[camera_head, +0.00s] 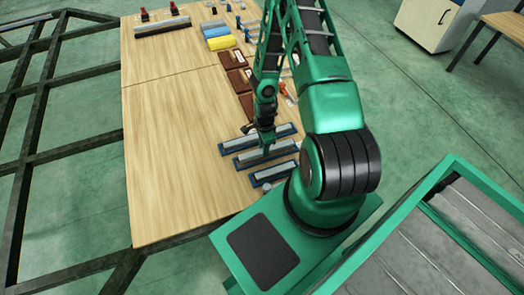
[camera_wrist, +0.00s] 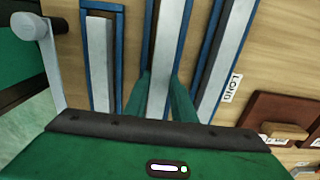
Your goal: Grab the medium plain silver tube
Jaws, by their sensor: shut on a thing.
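The medium silver tube (camera_head: 283,149) is the middle of three silver bars, each lying in a blue-edged holder near the table's front edge. In the wrist view the tube (camera_wrist: 167,45) runs up the picture between my green fingers. My gripper (camera_wrist: 161,85) is shut on it, with one finger on each side; it comes down from above in the head view (camera_head: 266,151). The tube still lies within its blue holder (camera_wrist: 148,30), as far as I can tell. The fingers and gripper body hide part of it.
A silver bar in a holder marked LONG (camera_wrist: 226,60) lies to the right in the wrist view, a shorter one (camera_wrist: 100,62) to the left. Brown trays (camera_head: 240,80) and a yellow piece (camera_head: 222,43) lie farther back. The table's left part (camera_head: 175,150) is clear.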

